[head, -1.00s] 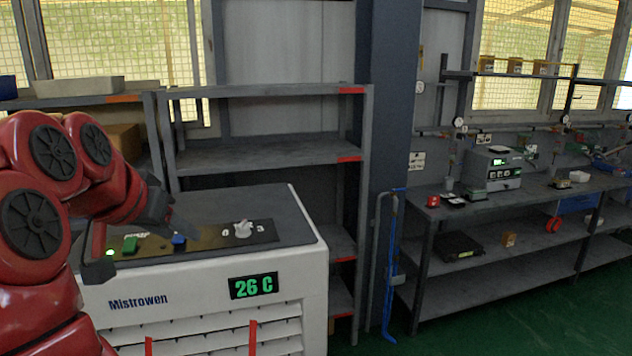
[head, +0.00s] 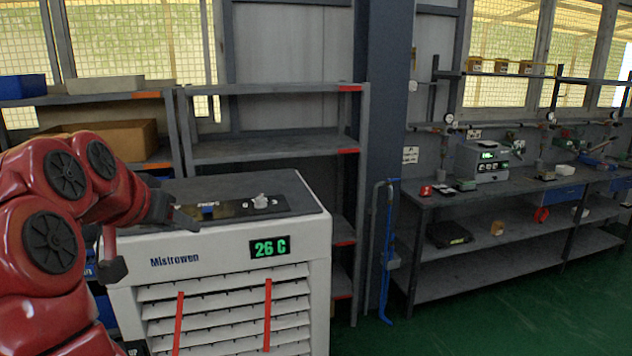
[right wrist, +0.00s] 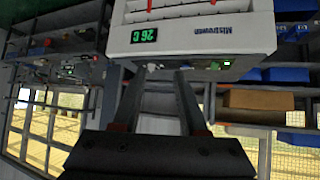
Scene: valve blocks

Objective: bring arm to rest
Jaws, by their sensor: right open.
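My right arm is red and enters the head view at the left. Its right gripper (head: 150,243) is open and empty, its two dark fingers apart in front of the upper left part of a white Mistrowen machine (head: 222,246). In the right wrist view the open fingers (right wrist: 161,75) point at the machine (right wrist: 190,35), which appears upside down, with nothing between them. The machine's top panel carries a white knob (head: 261,201); its left part is hidden behind my gripper. The display (head: 270,247) reads 26 C. My left gripper is not in view.
Grey shelves (head: 265,150) stand behind the machine, with a cardboard box (head: 110,136) on the left one. A blue pillar (head: 388,110) and a workbench (head: 440,202) with instruments stand to the right. Green floor (head: 480,315) is open in front of the bench.

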